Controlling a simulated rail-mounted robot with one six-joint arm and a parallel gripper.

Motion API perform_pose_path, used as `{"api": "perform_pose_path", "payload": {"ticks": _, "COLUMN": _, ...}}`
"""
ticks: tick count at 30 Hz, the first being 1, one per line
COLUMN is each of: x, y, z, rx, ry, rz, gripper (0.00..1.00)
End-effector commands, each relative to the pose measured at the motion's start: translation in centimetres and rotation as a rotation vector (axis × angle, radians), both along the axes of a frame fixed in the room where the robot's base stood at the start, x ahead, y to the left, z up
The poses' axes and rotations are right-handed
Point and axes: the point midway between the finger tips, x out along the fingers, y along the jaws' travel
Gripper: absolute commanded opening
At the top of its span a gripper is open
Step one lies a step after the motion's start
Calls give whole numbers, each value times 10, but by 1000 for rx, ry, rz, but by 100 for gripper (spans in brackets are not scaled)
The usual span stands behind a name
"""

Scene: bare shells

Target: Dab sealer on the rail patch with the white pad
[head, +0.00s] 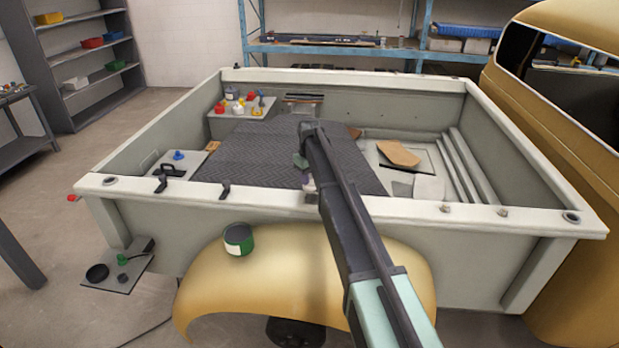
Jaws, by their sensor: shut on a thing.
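My arm reaches from the lower right to the near rail (400,207) of the truck bed. My gripper (306,176) is small and partly hidden behind my arm, just above that rail. It is shut on a small pale thing (309,186), which seems to be the white pad; its lower end is close over the rail. I cannot tell whether it touches. A small dark patch (312,198) shows on the rail right below it, partly hidden by my arm. An open green can (238,239) with dark contents, perhaps the sealer, stands on the yellow fender (210,290).
Black clamps (225,190) sit on the near rail to the left. Small knobs (445,208) sit on it to the right. A dark ribbed mat (250,150), a cardboard piece (399,153) and a shelf of small bottles (240,107) are inside the bed.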

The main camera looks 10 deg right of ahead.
Motion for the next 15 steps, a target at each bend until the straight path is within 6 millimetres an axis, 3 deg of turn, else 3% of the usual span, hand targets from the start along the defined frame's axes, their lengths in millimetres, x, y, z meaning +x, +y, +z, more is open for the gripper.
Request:
{"api": "perform_pose_path", "payload": {"ticks": 1, "x": 0, "y": 0, "z": 15, "rx": 0, "ry": 0, "rz": 0, "gripper": 15}}
{"api": "perform_pose_path", "payload": {"ticks": 6, "x": 0, "y": 0, "z": 36, "rx": 0, "ry": 0, "rz": 0, "gripper": 15}}
{"api": "perform_pose_path", "payload": {"ticks": 15, "x": 0, "y": 0, "z": 35, "rx": 0, "ry": 0, "rz": 0, "gripper": 15}}
